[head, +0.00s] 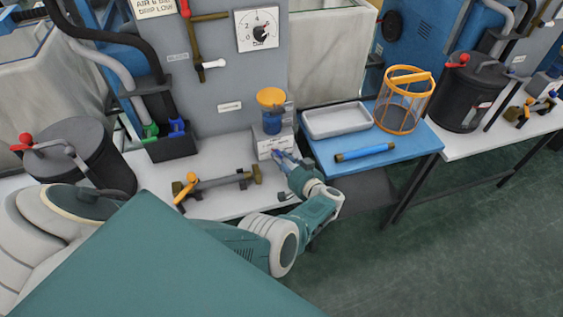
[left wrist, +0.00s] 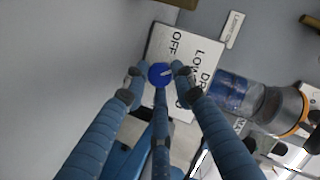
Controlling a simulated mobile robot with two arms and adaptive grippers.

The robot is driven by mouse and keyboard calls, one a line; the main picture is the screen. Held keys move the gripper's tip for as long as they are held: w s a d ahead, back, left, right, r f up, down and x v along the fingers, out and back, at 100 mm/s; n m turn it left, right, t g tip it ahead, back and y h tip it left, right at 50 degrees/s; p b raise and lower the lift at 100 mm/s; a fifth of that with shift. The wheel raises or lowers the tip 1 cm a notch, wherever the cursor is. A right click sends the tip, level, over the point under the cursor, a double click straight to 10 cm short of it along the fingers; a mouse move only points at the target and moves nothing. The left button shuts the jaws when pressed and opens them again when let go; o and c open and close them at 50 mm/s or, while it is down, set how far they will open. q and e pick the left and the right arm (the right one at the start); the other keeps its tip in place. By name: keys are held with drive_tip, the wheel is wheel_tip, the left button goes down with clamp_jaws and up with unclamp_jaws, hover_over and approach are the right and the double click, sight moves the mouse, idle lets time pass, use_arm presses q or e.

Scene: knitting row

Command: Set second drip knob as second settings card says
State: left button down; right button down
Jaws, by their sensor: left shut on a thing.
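My left gripper (head: 285,158) reaches to the front of a small grey box (head: 272,142) below a blue lubricator bowl with an orange cap (head: 270,108). The knob sits on a white plate (left wrist: 168,42) reading OFF, LOW and a partly hidden word. Its white pointer mark points right, roughly toward LOW. A white card (head: 155,7), cut by the top edge, reads "AIR 6 BA..." and "DRIP LOW". My right gripper is out of view.
A gauge (head: 258,30) and a valve with a white handle (head: 212,64) are on the grey panel above. A blue table (head: 415,145) on the right holds a grey tray (head: 336,133), an orange basket (head: 388,122) and a blue cylinder (head: 364,152). An orange lever (head: 183,188) lies left of my gripper.

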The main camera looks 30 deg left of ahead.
use_arm(q)
drive_tip(key=shift+s+f+m+g+y+b, duration=0.35)
drive_tip(key=shift+f+m+b, duration=0.15)
drive_tip(key=shift+m+b, duration=0.1)
drive_tip(key=c, duration=1.5)
unclamp_jaws()
drive_tip(key=shift+a+r, duration=0.1)
drive_tip(key=shift+o, duration=0.2)
drive_tip(key=shift+r, duration=0.15)
drive_tip(key=shift+w, duration=0.1)
